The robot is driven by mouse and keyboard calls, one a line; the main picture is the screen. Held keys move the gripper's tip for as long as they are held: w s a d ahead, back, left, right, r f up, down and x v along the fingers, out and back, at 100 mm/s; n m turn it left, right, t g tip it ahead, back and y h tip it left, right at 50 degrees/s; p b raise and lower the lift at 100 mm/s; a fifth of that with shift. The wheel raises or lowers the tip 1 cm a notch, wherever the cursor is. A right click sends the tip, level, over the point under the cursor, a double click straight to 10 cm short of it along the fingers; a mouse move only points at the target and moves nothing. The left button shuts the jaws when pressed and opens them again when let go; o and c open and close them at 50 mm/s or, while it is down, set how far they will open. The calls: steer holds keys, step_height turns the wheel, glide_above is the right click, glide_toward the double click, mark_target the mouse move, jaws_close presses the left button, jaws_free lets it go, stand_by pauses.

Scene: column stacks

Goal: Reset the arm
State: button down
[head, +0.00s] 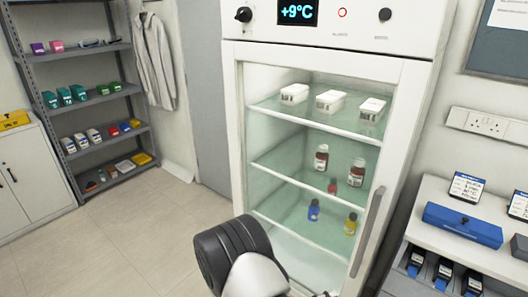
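Part of my own arm (240,262) shows at the bottom middle: a black rounded joint and a pale link in front of the fridge. My gripper's fingers cannot be made out, so I cannot see whether it holds anything. The tall white fridge (408,75) stands right behind my arm, and its display reads +9°C. Its glass-fronted door seems shut, with a long grey handle (367,232) on the right side. Inside are white boxes (330,101) on the top shelf, and bottles such as a brown one (321,158) and a blue one (313,210) lower down.
A grey shelf rack (89,98) with small coloured boxes stands at the left, beside a white cabinet (32,170). A coat (154,62) hangs on the wall. A counter at the right holds a blue case (462,225). The floor (130,235) at the left is clear.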

steer(key=s+d+r+m+g+y, duration=0.2)
steer(key=s+r+m+g+y, duration=0.15)
steer(key=s+r, duration=0.35)
steer(key=s+d+r+m+g+y, duration=0.1)
steer(key=s+r+m+g+y, duration=0.1)
steer(key=s+r+g+y, duration=0.45)
steer(key=s+a+r+n+t+y, duration=0.1)
steer(key=s+a+r+t+y, duration=0.3)
steer(key=r, duration=0.7)
steer(key=shift+s+a+n+t+y, duration=0.15)
steer(key=shift+a+n+t+y, duration=0.2)
steer(key=shift+a+t+y, duration=1.4)
steer(key=shift+a+r+t+h, duration=0.1)
steer(key=shift+a+t+h, duration=0.05)
steer(key=shift+t+h, duration=0.4)
